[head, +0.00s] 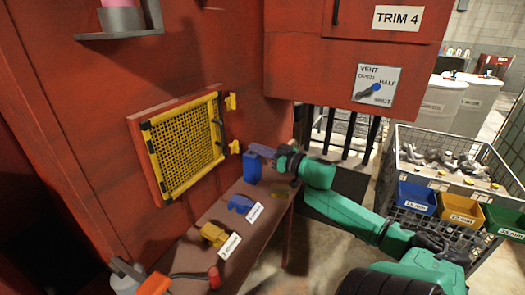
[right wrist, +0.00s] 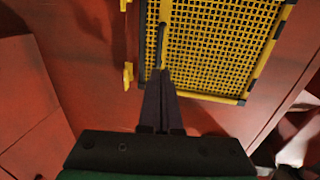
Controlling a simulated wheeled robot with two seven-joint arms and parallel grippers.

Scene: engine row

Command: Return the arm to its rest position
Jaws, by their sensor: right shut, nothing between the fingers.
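My right arm (head: 320,200), green with dark joints, reaches in from the lower right in the head view. My right gripper (head: 256,150) is shut and empty, above and close to a blue container (head: 253,169) on the bench; I cannot tell whether they touch. In the right wrist view its fingers (right wrist: 161,78) are together, with the yellow mesh guard (right wrist: 215,40) beyond. In the head view the guard (head: 186,143) stands against the red wall. My left gripper is not in view.
The narrow bench (head: 190,262) holds a blue item (head: 240,203), a yellow item (head: 213,234) and labels. A red cabinet (head: 310,60) with a vent lever (head: 369,90) hangs above. A wire cage cart (head: 403,157) with coloured bins stands right.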

